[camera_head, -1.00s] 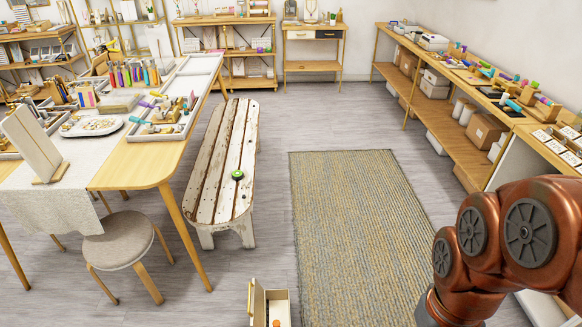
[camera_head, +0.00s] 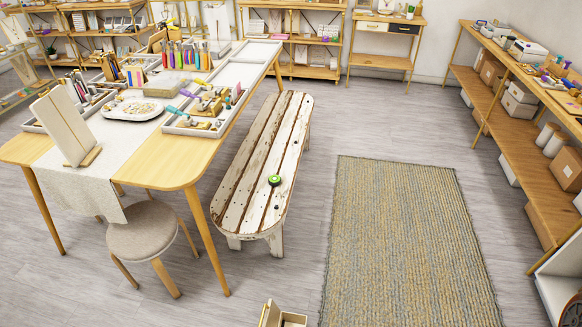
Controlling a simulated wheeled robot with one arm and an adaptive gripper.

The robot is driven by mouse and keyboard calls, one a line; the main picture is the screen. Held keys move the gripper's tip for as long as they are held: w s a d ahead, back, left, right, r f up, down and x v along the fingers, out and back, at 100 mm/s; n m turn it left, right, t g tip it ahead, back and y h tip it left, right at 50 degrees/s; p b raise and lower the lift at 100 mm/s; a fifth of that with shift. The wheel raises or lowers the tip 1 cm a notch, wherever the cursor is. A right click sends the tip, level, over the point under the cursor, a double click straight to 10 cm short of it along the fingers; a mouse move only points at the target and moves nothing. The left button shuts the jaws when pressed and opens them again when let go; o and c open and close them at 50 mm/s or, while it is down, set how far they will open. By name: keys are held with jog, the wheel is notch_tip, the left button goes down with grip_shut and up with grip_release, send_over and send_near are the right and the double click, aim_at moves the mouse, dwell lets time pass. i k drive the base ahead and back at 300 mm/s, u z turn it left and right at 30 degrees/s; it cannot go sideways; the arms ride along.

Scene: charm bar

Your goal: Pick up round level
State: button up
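A small round object, green on top with a dark rim, which looks like the round level (camera_head: 274,180), lies on the white slatted wooden bench (camera_head: 262,150). It sits toward the bench's near end, right of the middle. Two tiny dark spots show on the slats near it. My gripper is not in view, and nothing touches the level.
A long wooden table (camera_head: 150,172) with trays and tools stands left of the bench, with a round stool (camera_head: 148,232) beside it. A woven rug (camera_head: 405,235) lies to the right. An open box (camera_head: 285,318) is at the bottom edge.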

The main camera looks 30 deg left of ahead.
aim_at(274, 181)
jog(key=i, duration=2.75)
jog(key=u, duration=3.25)
jog(key=i, duration=1)
